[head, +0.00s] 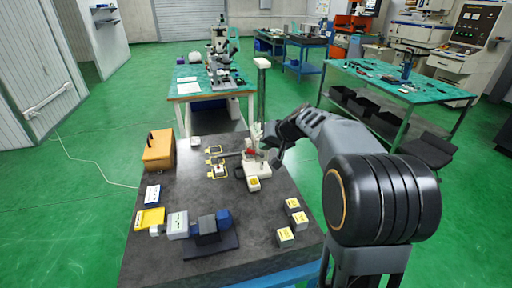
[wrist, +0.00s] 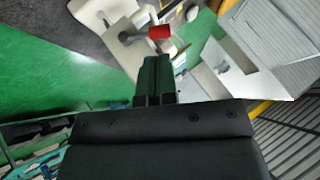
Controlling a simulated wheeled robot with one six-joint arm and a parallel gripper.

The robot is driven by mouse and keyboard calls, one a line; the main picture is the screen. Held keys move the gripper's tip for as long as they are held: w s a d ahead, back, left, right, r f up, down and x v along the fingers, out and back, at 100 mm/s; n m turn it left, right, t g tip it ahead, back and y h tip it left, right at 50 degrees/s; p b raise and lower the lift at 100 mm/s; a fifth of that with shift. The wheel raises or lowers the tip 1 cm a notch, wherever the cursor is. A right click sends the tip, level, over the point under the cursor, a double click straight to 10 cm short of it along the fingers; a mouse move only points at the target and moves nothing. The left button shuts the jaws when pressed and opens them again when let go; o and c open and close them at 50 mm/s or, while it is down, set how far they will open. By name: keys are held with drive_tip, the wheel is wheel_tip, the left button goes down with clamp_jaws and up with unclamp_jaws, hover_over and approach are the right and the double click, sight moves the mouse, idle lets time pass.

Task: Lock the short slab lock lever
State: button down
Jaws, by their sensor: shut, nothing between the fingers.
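A white stand with a tall column (head: 261,95) rises from the dark slab table (head: 190,250). A red-ended part (head: 245,157) sits low on the stand; I cannot tell for sure that it is the lock lever. In the wrist view a red knob (wrist: 159,32) ends a short grey lever on a white body (wrist: 128,52). My gripper (wrist: 154,82) is shut and empty, its fingertips just below the red knob in the picture. In the head view my gripper (head: 270,138) is beside the stand, partly hidden by my arm; contact cannot be told.
On the slab, an orange-brown box (head: 158,150) stands at the back left. Several small yellow-topped blocks (head: 285,236) lie at the front right. Yellow-edged frames (head: 218,170) lie left of the stand.

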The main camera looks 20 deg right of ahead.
sight(252, 151)
drive_tip(key=shift+p+x, duration=0.5)
drive_tip(key=shift+x, duration=2)
drive_tip(key=shift+f, duration=0.1)
